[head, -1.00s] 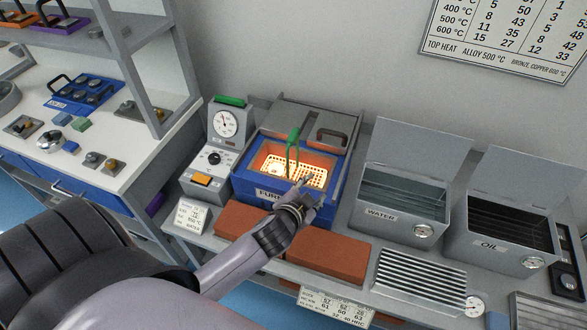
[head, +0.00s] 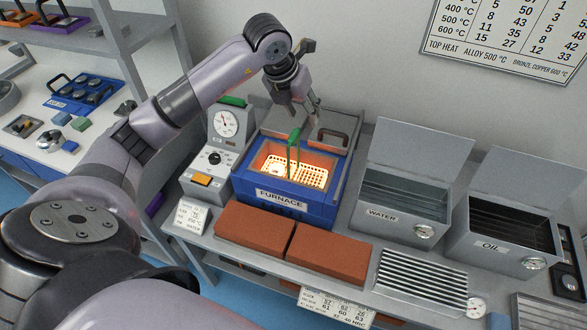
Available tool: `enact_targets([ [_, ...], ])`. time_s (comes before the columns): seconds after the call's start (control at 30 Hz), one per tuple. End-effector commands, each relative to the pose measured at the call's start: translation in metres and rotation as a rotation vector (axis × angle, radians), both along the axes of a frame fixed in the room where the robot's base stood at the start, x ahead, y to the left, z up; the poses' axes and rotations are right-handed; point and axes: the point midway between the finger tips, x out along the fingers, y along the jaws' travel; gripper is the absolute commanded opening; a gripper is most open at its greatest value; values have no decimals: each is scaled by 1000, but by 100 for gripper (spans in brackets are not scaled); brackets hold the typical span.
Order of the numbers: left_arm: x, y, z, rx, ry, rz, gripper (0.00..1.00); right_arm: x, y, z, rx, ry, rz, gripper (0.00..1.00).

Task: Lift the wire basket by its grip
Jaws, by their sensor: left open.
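The wire basket (head: 308,176) sits inside the glowing open furnace (head: 281,201), its perforated body lit orange. Its green grip (head: 293,139) stands upright above the furnace mouth on a thin handle. My left gripper (head: 305,116) is open and hangs above the back of the furnace, fingers pointing down. In the picture its fingertips are close to the top of the green grip; whether they touch cannot be told. Nothing shows between the fingers. My right gripper is not in view.
A gauge box (head: 225,130) stands left of the furnace. Two bricks (head: 328,255) lie in front. The water tank (head: 402,200) and oil tank (head: 508,225) stand open to the right. A metal rack (head: 420,283) lies in front of the water tank.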

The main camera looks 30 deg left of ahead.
Motion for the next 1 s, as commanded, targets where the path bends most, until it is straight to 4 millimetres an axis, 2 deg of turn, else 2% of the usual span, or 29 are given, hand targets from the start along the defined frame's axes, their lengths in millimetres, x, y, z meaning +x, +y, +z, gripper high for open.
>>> enact_targets([
  [0.03, -1, 18, 7, 56, 8, 42, 42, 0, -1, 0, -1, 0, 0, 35],
  [0.1, -3, 35, 13, 106, 17, 84, 42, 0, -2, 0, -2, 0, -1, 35],
  [0.2, -3, 45, 9, 136, 29, 110, 42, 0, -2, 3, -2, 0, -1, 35],
  [0.7, 33, 52, -82, 133, 30, 108, 42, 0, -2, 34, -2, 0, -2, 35],
  [1.0, 39, 54, -105, 134, 31, 107, 42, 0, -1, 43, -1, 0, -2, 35],
])
